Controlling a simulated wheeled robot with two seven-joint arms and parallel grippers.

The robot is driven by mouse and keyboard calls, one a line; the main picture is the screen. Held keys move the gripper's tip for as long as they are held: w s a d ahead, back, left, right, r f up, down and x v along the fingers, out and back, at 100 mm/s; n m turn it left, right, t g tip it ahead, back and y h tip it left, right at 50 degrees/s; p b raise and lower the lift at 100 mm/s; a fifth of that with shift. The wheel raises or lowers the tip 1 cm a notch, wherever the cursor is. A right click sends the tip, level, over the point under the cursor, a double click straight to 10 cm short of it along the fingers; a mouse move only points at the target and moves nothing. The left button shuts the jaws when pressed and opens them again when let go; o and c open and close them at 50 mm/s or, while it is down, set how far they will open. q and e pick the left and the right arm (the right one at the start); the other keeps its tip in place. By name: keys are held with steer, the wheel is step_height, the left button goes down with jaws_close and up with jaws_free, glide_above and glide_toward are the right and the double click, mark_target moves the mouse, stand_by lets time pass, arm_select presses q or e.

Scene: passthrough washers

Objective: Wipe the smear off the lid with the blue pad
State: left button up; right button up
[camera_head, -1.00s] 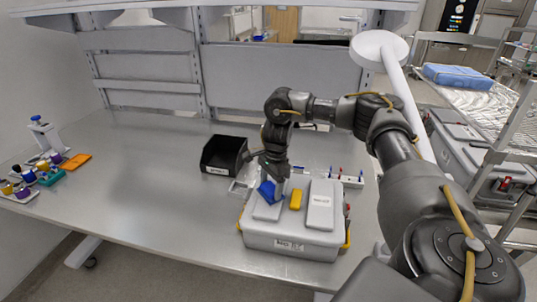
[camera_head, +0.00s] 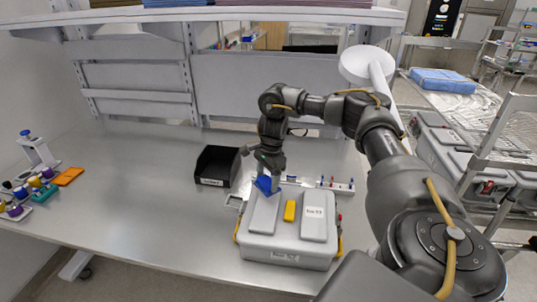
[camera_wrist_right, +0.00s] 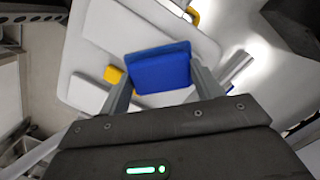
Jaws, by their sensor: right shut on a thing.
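My right gripper (camera_head: 268,168) is shut on the blue pad (camera_head: 265,186), at the back end of the left raised panel of the grey box's lid (camera_head: 263,213). In the right wrist view the pad (camera_wrist_right: 163,69) sits between the two fingertips (camera_wrist_right: 160,88), with the pale lid (camera_wrist_right: 130,32) behind it. I cannot tell whether the pad touches the lid. I cannot make out the smear in either view; the pad and gripper cover part of the lid. My left gripper is not in view.
A yellow piece (camera_head: 290,211) lies between the lid's two raised panels. A black bin (camera_head: 214,166) stands behind left of the box. A white rack (camera_head: 318,184) is behind the lid. Bottles (camera_head: 34,182) stand far left. The left-middle bench (camera_head: 130,185) is clear.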

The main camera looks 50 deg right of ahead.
steer(key=shift+w+d+r, duration=0.1)
steer(key=shift+r, duration=0.7)
steer(key=shift+s+r, duration=0.2)
steer(key=shift+r, duration=0.45)
steer(key=shift+w, duration=0.1)
